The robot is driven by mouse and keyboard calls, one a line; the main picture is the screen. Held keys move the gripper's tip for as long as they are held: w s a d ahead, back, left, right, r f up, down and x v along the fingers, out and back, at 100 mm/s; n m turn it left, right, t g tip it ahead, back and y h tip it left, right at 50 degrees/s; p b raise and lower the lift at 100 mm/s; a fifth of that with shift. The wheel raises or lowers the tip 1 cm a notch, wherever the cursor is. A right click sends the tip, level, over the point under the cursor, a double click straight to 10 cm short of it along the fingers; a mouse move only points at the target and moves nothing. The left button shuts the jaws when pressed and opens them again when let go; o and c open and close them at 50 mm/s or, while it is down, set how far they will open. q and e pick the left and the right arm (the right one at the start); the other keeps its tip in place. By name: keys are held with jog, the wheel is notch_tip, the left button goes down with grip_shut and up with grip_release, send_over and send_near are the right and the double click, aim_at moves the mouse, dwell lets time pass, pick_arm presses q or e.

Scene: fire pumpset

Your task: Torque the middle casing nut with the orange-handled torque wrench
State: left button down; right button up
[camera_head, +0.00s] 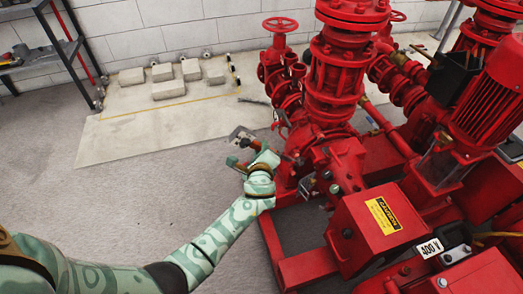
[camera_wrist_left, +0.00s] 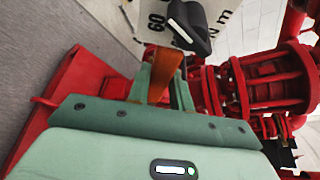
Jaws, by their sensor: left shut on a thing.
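My left gripper (camera_head: 256,152) is beside the left flank of the red pump casing (camera_head: 345,165), above the floor. In the left wrist view its fingers (camera_wrist_left: 162,82) are shut on the orange-brown handle of the torque wrench (camera_wrist_left: 165,70). Past the fingers are a black knob and a pale scale marked 60 and N m. In the head view the wrench (camera_head: 241,134) shows only as a small pale plate and a bit of brown. Small dark nuts (camera_head: 334,188) sit on the casing to the right; I cannot tell which is the middle one. My right gripper is out of view.
A red handwheel valve (camera_head: 281,25) and thick red pipes rise behind the casing. A yellow-labelled red box (camera_head: 378,220) stands in front, with a red motor (camera_head: 490,95) at right. Pale blocks (camera_head: 170,88) lie on the slab by the wall. The grey floor at left is clear.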

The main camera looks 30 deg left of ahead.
pick_arm(q)
jog(key=shift+w+a+r, duration=0.1)
jog(key=shift+w+a, duration=0.8)
dwell(0.6)
